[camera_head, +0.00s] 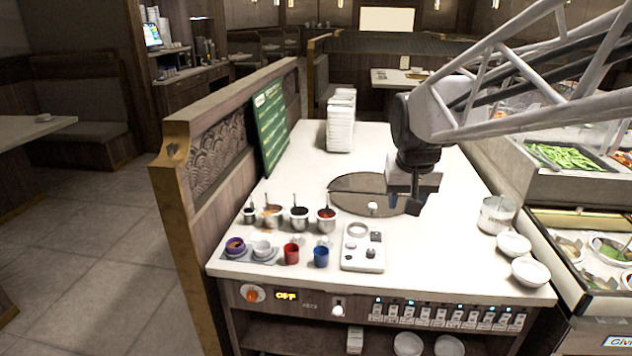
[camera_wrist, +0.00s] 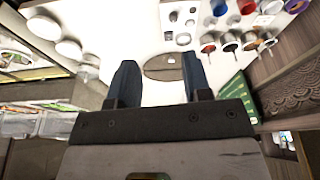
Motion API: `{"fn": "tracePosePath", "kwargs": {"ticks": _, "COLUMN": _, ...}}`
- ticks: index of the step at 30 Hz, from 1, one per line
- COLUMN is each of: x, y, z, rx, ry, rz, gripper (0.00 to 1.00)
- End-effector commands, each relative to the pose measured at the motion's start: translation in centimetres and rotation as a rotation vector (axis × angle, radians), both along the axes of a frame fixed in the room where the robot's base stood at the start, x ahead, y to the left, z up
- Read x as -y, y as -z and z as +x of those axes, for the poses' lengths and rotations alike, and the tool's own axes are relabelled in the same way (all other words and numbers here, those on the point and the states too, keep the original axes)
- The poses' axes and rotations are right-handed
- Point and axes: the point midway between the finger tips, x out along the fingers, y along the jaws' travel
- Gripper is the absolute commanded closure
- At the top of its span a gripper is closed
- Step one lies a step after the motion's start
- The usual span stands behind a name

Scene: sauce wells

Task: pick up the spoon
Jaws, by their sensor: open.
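Several sauce pots stand in a row at the left of the white counter, among them one with red sauce (camera_head: 326,219) and one with dark sauce (camera_head: 299,218). Thin upright handles stick out of the pots; I cannot tell which is the spoon, and any bowl ends are hidden. The pots also show at the upper right of the wrist view, the red one (camera_wrist: 207,42) nearest the jaws. My gripper (camera_wrist: 159,75) is open and empty. In the head view it hangs above the counter, right of the pots and apart from them.
A dark round plate (camera_head: 345,198) is set in the counter below my gripper. A red cup (camera_head: 291,254), a blue cup (camera_head: 321,257) and a grey-white device (camera_head: 363,250) stand in front. White bowls (camera_head: 529,271) lie at right. A green board (camera_head: 270,125) stands along the left partition.

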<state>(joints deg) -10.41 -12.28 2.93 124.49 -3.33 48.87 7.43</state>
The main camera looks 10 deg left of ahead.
Motion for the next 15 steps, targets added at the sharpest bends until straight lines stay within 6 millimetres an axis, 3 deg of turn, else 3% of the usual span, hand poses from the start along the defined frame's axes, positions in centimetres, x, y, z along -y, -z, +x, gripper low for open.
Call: {"fn": "tracePosePath", "kwargs": {"ticks": 15, "x": -8.5, "y": 0.9, "z": 11.9, "rx": 0.025, "ry": -0.055, "rz": 0.002, "gripper": 0.55}}
